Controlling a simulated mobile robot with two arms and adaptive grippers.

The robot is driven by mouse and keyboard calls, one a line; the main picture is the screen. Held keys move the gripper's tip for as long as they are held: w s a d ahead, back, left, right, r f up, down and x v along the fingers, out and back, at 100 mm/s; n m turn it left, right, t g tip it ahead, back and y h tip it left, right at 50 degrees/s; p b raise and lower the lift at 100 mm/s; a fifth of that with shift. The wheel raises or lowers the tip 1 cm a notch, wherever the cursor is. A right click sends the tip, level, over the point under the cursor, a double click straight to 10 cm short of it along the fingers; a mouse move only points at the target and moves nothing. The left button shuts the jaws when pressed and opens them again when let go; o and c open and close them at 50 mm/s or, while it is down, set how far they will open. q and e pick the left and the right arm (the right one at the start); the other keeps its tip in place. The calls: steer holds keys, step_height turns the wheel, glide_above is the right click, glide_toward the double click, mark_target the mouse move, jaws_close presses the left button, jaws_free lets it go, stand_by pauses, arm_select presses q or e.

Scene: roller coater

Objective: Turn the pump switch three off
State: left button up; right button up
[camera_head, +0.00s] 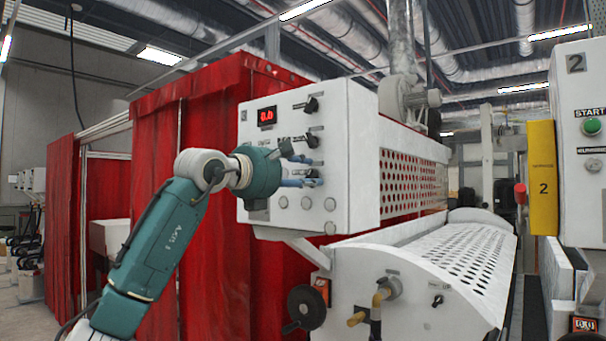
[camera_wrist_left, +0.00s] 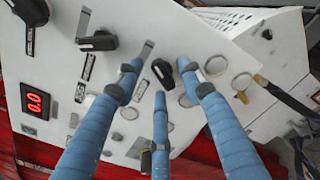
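The white control panel (camera_head: 338,190) carries a column of black rotary switches. The top switch (camera_head: 311,105) and the middle switch (camera_head: 312,140) are clear of my fingers. The lowest switch, pump switch three by its place, shows in the left wrist view (camera_wrist_left: 163,73) as a black knob between my fingertips. In the head view my gripper mostly hides it. My left gripper (camera_head: 307,170) is open, with blue fingers pointing at the panel: two on one side of the knob, one on the other. I cannot tell whether they touch it. My right gripper is not in view.
A red display (camera_head: 267,117) sits at the panel's upper left. Round grey buttons (camera_head: 306,203) lie below the switches. Red curtains (camera_head: 160,130) hang behind my left arm.

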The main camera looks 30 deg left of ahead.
arm_select(q)
steer(key=shift+s, duration=0.1)
jaws_close()
steer(key=shift+n, duration=0.4)
steer(key=n, duration=0.5)
steer(key=shift+b, duration=0.35)
steer(key=n, duration=0.6)
steer(key=shift+a+f+b, duration=0.1)
steer(key=shift+f+b, duration=0.05)
steer(key=shift+b, duration=0.2)
steer(key=shift+n, duration=0.3)
jaws_free()
